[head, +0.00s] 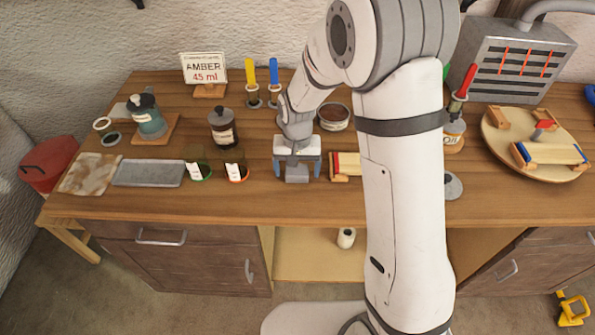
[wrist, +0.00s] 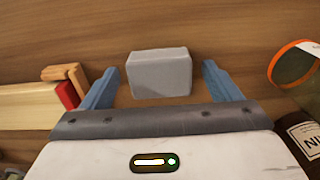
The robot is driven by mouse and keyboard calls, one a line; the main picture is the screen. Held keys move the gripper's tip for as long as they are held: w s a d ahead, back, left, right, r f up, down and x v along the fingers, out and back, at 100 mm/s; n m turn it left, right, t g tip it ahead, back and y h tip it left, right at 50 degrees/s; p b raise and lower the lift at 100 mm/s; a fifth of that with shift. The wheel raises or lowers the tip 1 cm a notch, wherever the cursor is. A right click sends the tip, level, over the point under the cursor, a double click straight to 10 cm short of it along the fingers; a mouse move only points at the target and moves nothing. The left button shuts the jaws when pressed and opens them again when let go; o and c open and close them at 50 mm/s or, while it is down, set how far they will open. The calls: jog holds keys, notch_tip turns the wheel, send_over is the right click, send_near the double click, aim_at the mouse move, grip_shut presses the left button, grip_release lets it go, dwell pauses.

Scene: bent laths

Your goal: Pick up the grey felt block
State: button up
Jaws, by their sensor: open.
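The grey felt block (head: 297,174) lies on the wooden bench top, near the middle of its front part. In the wrist view the grey felt block (wrist: 159,73) sits between the two blue fingers, with bare wood showing on both sides of it. My gripper (head: 297,170) points down over the block, with one finger to each side. It also shows in the wrist view (wrist: 160,82), open, with nothing gripped. The fingers look apart from the block. I cannot tell the exact height of the fingertips above the wood.
Laths with a red-ended piece (head: 345,165) lie close right of my gripper. An orange-rimmed cup (head: 237,173) and a green-rimmed one (head: 199,172) stand to the left. A brown bottle (head: 223,128) and a round tin (head: 333,117) are behind. Bare wood lies in front.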

aim_at(297, 169)
jog(key=shift+f, duration=0.2)
jog(key=shift+c, duration=0.5)
jog(key=c, duration=0.9)
jog(key=shift+c, duration=0.2)
notch_tip(297, 169, up, 10)
jog(key=shift+b, duration=0.4)
jog(key=o, duration=0.4)
jog(key=shift+c, duration=0.2)
jog(key=c, duration=0.3)
